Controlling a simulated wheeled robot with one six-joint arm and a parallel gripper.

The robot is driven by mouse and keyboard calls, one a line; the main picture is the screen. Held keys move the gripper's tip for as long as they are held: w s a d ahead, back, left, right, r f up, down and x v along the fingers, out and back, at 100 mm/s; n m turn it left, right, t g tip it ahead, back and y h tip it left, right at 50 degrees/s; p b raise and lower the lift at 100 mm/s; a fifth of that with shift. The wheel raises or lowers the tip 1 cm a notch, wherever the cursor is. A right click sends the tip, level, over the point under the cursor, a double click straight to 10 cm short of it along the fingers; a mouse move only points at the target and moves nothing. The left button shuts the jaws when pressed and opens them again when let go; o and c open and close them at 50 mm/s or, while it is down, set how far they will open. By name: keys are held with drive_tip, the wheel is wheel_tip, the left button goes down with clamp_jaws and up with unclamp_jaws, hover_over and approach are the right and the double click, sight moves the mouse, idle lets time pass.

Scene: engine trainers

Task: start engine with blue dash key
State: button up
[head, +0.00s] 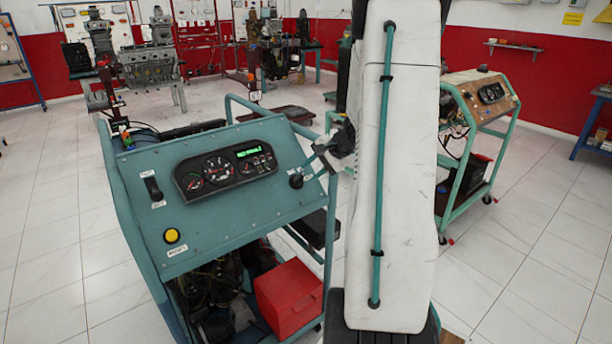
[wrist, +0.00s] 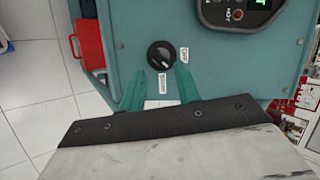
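The blue-teal engine trainer's dash panel (head: 235,210) stands left of centre in the head view and fills the top of the wrist view (wrist: 215,65). The black round key knob (head: 296,181) is near the panel's right edge. In the wrist view the knob (wrist: 161,54) has a light pointer mark and labels reading OFF and START. My gripper (head: 317,160) is beside the knob. In the wrist view its two teal fingers (wrist: 167,72) are apart, with their tips just below the knob and nothing between them. I cannot tell whether a tip touches the knob.
A gauge cluster (head: 225,170), a black lever (head: 152,188) and a yellow button (head: 172,235) are on the same panel. A red box (head: 290,298) sits low in the trainer frame. A wooden-panel trainer (head: 482,95) stands at right. Tiled floor (head: 45,215) is clear at left.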

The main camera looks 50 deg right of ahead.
drive_tip(key=shift+v, duration=1.6)
drive_tip(key=s+a+r+n+g, duration=0.2)
drive_tip(key=s+a+r+n, duration=0.2)
drive_tip(key=a, duration=0.9)
drive_tip(key=s+a+r+n+g+h, duration=0.1)
drive_tip(key=s+a+r+n, duration=0.3)
drive_tip(key=a, duration=1)
drive_tip(key=s+a+r+n+g+h, duration=0.1)
drive_tip(key=s+a+r+n+g, duration=0.2)
drive_tip(key=s+a+n, duration=0.6)
drive_tip(key=shift+s+a+r+g, duration=0.4)
drive_tip(key=shift+s+a+r, duration=0.45)
drive_tip(key=shift+s+a, duration=1.1)
drive_tip(key=shift+w+a, duration=0.35)
drive_tip(key=shift+w, duration=0.05)
